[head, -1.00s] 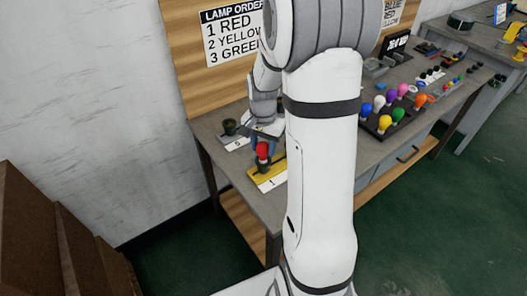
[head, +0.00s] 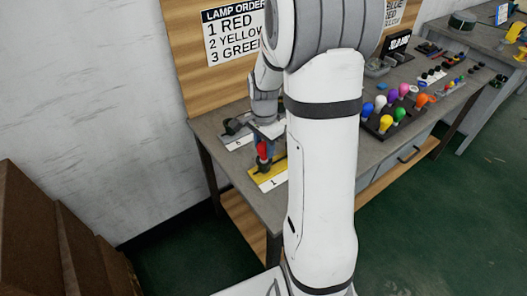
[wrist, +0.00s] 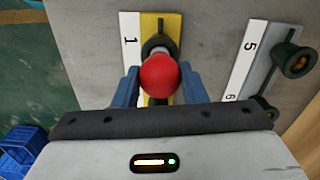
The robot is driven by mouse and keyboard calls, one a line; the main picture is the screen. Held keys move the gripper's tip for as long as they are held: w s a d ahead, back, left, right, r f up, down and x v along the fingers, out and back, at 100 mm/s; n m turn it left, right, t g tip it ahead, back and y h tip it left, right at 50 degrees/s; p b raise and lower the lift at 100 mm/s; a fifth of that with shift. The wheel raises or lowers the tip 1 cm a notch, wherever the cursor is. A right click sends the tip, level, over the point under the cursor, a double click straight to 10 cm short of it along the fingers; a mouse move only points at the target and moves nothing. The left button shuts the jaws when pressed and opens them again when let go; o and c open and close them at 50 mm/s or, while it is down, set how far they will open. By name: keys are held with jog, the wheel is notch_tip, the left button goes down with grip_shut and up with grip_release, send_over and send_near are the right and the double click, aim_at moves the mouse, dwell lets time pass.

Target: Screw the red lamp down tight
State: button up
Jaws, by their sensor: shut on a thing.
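The red lamp (wrist: 160,74) stands at the dark socket (wrist: 158,44) on the yellow plate (wrist: 172,24) by the label 1. My gripper (wrist: 158,88) has one blue finger on each side of the red bulb and is shut on it. In the head view the red lamp (head: 263,150) sits upright over the yellow plate (head: 268,177), with my gripper (head: 264,138) above it. The lamp's base and thread are hidden, so I cannot tell how deep it sits.
A grey plate labelled 5 and 6 (wrist: 246,55) with dark sockets lies to the right in the wrist view. In the head view, a dark tray of coloured lamps (head: 398,124) stands farther right on the bench. A lamp order sign (head: 231,35) hangs behind.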

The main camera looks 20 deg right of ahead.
jog(key=m, duration=0.4)
jog(key=shift+m, duration=0.3)
dwell(0.3)
jog(key=m, duration=0.4)
jog(key=shift+m, duration=0.3)
jog(key=shift+f, duration=0.1)
